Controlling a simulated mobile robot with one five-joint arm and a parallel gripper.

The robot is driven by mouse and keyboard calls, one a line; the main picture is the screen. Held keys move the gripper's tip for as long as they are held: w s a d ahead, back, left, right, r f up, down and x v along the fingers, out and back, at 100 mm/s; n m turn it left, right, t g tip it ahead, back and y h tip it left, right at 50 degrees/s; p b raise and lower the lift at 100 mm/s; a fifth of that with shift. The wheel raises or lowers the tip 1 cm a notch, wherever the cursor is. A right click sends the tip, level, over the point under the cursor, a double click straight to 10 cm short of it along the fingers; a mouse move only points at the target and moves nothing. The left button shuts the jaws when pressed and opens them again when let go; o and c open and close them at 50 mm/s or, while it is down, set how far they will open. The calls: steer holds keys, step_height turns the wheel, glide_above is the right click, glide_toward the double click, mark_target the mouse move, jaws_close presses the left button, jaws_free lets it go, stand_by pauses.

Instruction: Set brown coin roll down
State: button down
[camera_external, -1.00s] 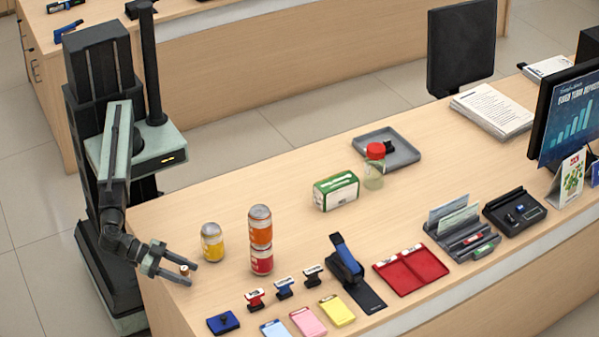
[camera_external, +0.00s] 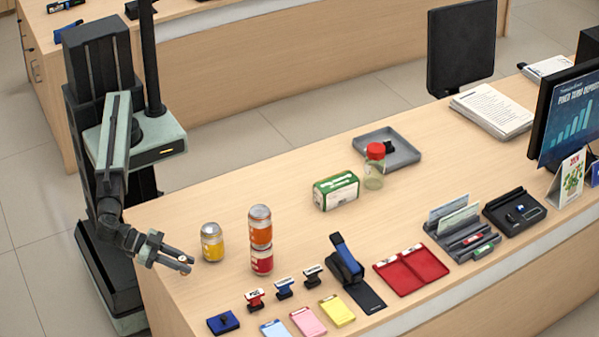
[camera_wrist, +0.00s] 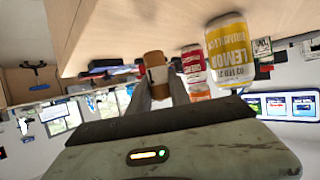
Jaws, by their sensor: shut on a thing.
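My gripper (camera_external: 182,262) is near the left end of the counter (camera_external: 215,290), left of the cans. Its jaws are shut on the brown coin roll (camera_external: 184,260), which is small and partly hidden by the fingers in the outside view. In the wrist view the brown coin roll (camera_wrist: 154,62) shows a brown end and a pale band between the fingertips (camera_wrist: 158,90). I cannot tell for sure whether the roll touches the counter top.
A yellow lemon can (camera_external: 212,242) stands just right of my gripper. Stamps (camera_external: 255,299) and a blue pad (camera_external: 223,322) lie toward the front. The counter between gripper and blue pad is clear.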

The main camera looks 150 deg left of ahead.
mark_target(182, 258)
step_height(182, 258, up, 6)
steer(key=p, duration=0.4)
